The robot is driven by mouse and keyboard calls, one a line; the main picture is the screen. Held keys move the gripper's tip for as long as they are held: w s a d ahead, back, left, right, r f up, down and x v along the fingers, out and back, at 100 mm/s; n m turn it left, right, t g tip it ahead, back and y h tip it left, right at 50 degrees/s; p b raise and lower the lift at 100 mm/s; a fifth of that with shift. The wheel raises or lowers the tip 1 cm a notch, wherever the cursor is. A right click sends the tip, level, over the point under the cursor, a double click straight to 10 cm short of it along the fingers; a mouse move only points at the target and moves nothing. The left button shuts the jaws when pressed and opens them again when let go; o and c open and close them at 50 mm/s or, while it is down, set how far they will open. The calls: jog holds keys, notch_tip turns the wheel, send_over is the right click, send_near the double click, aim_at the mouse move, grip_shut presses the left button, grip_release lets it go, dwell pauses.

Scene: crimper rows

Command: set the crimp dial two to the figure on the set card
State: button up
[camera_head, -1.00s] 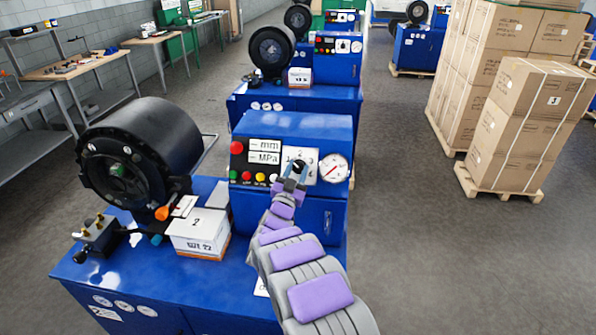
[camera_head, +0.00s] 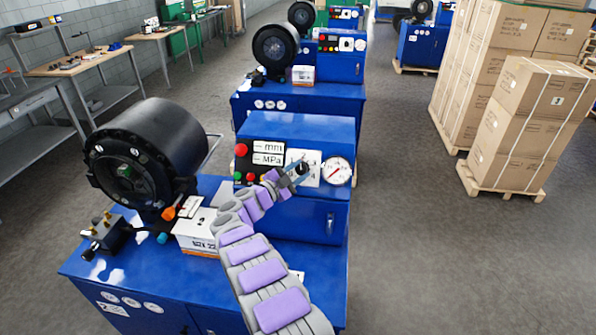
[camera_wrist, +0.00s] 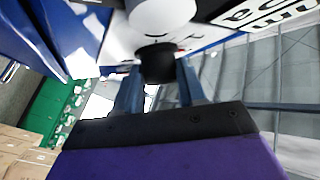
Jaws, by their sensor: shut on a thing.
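The crimper's blue control box (camera_head: 296,130) carries a white dial plate (camera_head: 312,178) with a black dial knob (camera_head: 301,168) on it. My gripper (camera_head: 294,173) is shut on the knob, reaching it from the lower left. In the wrist view my two blue-grey fingers (camera_wrist: 158,92) stand on either side of the black knob (camera_wrist: 157,62). Most of the dial's figures are hidden or too small to read. A white box (camera_head: 197,232) with printed lettering sits on the bench left of my arm. I cannot make out a set card for certain.
A round pressure gauge (camera_head: 337,172) is just right of the dial. Coloured buttons and mm and MPa labels (camera_head: 268,152) are on its left. The black crimper head (camera_head: 150,160) stands at the left. Strapped cartons (camera_head: 525,125) stand on a pallet at the right, with clear floor between.

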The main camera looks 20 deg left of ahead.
jog(key=shift+f+m+g+h, duration=0.1)
jog(key=shift+m+g+h, duration=0.2)
jog(key=shift+m+g, duration=0.3)
jog(key=shift+a+m+g+h+p, duration=0.1)
jog(key=shift+m+g+h+p, duration=0.3)
jog(key=shift+m, duration=0.4)
dwell(0.5)
jog(key=o, duration=0.7)
jog(key=shift+w+r, duration=0.1)
jog(key=shift+r, duration=0.1)
jog(key=shift+c, duration=0.2)
jog(key=o, duration=0.4)
jog(key=shift+w+a+f, duration=0.1)
jog(key=shift+w+f, duration=0.1)
jog(key=shift+s, duration=0.1)
jog(key=shift+r, duration=0.1)
jog(key=shift+s+a, duration=0.1)
jog(key=shift+s, duration=0.05)
jog(key=v, duration=1.7)
jog(key=shift+a, duration=0.25)
